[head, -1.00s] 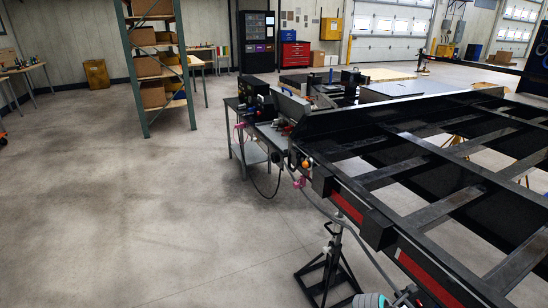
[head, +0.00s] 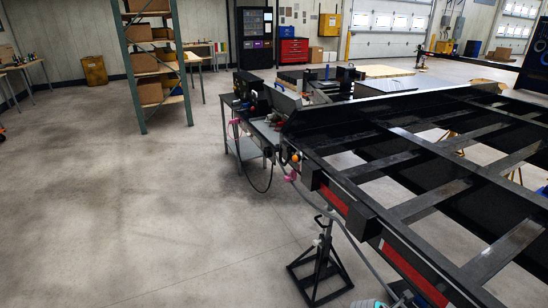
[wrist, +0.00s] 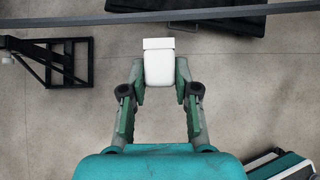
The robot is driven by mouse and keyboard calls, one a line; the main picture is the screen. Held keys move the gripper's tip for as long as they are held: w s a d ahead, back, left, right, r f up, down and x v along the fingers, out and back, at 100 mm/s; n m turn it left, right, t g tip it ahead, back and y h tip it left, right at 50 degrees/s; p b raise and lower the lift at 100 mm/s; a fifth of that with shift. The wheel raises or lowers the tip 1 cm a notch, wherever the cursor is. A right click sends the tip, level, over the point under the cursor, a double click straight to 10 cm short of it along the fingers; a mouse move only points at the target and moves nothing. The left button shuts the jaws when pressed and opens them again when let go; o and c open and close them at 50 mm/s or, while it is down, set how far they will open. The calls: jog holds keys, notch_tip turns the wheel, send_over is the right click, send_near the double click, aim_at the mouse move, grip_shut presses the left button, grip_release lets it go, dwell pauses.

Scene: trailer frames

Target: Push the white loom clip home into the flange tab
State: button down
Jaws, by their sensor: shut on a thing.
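The white loom clip (wrist: 159,64) is a small block with a flat cap at its far end. My gripper (wrist: 159,80) is shut on it, with one green finger on each side. The clip's cap faces a long grey frame edge that crosses the top of the wrist view (wrist: 240,13), and a gap of floor shows between them. I cannot make out the flange tab.
A small bench (head: 236,145) with tools stands at the frame's left corner. Shelving with boxes (head: 153,62) is farther back. The floor at left is open.

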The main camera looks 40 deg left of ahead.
jog(key=shift+w+f, duration=0.1)
jog(key=shift+w, duration=0.05)
jog(key=shift+w+d, duration=0.35)
jog(key=shift+w, duration=0.5)
jog(key=shift+w+d, duration=0.35)
jog(key=shift+w, duration=0.55)
jog(key=shift+w+d, duration=0.35)
jog(key=shift+w, duration=0.5)
jog(key=shift+w+d, duration=0.25)
jog(key=shift+w, duration=0.35)
jog(key=c, duration=0.8)
grip_release()
jog(key=shift+s, duration=0.1)
jog(key=v, duration=1.2)
